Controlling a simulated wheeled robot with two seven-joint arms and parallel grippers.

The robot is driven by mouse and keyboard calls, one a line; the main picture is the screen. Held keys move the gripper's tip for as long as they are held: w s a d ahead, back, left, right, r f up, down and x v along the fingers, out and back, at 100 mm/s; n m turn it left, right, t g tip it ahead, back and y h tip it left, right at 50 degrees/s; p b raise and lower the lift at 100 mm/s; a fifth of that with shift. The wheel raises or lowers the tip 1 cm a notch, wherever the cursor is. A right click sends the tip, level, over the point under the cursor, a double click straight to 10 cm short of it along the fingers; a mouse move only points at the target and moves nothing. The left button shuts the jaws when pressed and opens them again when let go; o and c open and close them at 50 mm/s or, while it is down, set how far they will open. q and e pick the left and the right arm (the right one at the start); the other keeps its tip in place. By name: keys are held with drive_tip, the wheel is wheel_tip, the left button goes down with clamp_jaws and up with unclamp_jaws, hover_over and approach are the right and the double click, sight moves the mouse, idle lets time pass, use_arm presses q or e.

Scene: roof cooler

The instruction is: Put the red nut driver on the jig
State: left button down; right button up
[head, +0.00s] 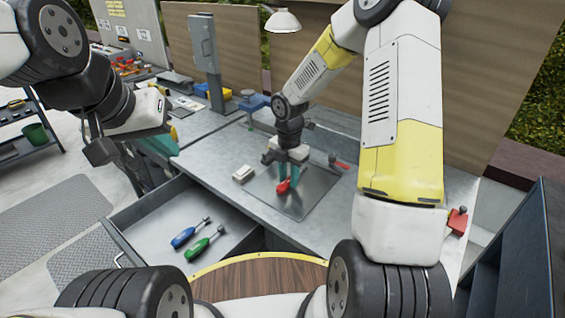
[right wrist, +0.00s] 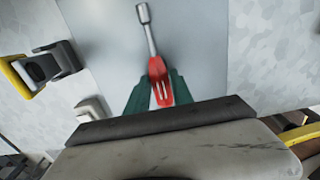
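The red nut driver (head: 284,186) is over a grey metal plate (head: 318,192) on the workbench. In the right wrist view its red handle (right wrist: 160,84) lies between the green fingers, with its silver shaft and socket pointing away. My right gripper (head: 287,172) points down with its fingers closed against both sides of the handle. I cannot tell whether the driver touches the plate. No part is clearly recognisable as the jig; the plate may belong to it. My left gripper (head: 104,150) hangs left of the bench, away from the driver; its fingers are not clear.
An open drawer (head: 148,207) holds a blue driver (head: 184,236) and a green driver (head: 199,247). A small pale block (head: 243,173) sits left of the plate. A red-handled clamp (head: 339,163) stands behind it. A grey post (head: 208,65) rises at the back.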

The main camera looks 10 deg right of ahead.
sight(288, 180)
drive_tip(key=o, duration=0.3)
drive_tip(key=shift+r, duration=0.1)
wheel_tip(288, 180, up, 12)
drive_tip(key=s+d+r+m+t+y, duration=0.1)
drive_tip(key=s+d+r+m+t, duration=0.1)
drive_tip(key=s+r+m, duration=0.5)
drive_tip(key=s+d+r+m+t+y, duration=0.1)
drive_tip(key=s+r+m+t, duration=0.3)
drive_tip(key=s+r+m, duration=0.4)
drive_tip(key=s+m, duration=0.6)
drive_tip(key=m, duration=0.5)
drive_tip(key=shift+s+d+r, duration=0.2)
drive_tip(key=shift+d+r, duration=0.1)
drive_tip(key=shift+d, duration=0.05)
drive_tip(key=shift+a, duration=0.1)
